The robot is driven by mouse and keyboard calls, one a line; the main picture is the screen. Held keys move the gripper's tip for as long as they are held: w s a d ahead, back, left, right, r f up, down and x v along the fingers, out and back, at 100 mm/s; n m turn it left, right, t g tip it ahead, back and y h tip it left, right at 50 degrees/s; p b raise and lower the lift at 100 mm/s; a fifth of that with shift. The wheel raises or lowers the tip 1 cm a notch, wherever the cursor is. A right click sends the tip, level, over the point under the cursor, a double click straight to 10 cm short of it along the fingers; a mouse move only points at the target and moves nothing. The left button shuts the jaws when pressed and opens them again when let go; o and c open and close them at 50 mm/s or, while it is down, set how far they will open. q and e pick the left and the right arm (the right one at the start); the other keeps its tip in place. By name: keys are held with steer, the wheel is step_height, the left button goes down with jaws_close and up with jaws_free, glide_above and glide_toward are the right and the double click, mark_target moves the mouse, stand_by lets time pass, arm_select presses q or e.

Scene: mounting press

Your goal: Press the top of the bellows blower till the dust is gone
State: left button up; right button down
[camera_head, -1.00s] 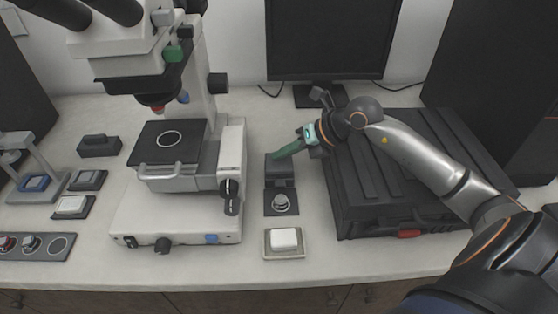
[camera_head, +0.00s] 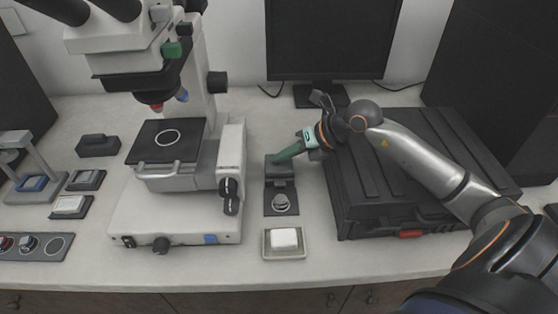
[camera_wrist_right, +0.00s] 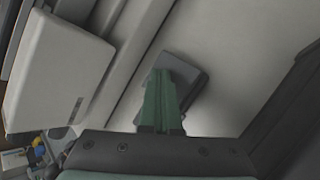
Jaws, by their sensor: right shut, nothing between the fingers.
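A black block on a dark base plate, which I take to be the bellows blower (camera_head: 281,182), stands right of the microscope. A small round silver piece (camera_head: 281,202) sits on the front part of the plate. My right gripper (camera_head: 278,159) has green fingers, shut and empty, slanting down to the block's top. They appear to touch it, but the exact contact is hard to tell. In the right wrist view the shut fingers (camera_wrist_right: 160,103) overlap the dark block (camera_wrist_right: 192,78) and hide part of it. I cannot make out dust. My left gripper is not in view.
A white microscope (camera_head: 180,220) stands close on the left. A large black case (camera_head: 430,165) lies under my right forearm. A small tray (camera_head: 284,255) with a white block is in front. A monitor (camera_head: 333,40) stands behind. Bare table lies along the front.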

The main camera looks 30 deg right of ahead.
mark_target(284, 165)
steer(key=shift+s+a+f+b, duration=0.15)
steer(key=shift+f+b, duration=0.25)
steer(key=shift+f, duration=0.4)
stand_by(0.4)
steer(key=shift+r, duration=0.2)
steer(key=shift+r+p, duration=0.45)
steer(key=shift+p, duration=0.1)
steer(key=shift+d+r+p, duration=0.25)
steer(key=shift+r+p, duration=0.1)
steer(key=shift+r, duration=0.55)
step_height(284, 165, up, 5)
steer(key=p, duration=0.3)
steer(key=shift+p, duration=0.35)
steer(key=shift+f, duration=0.1)
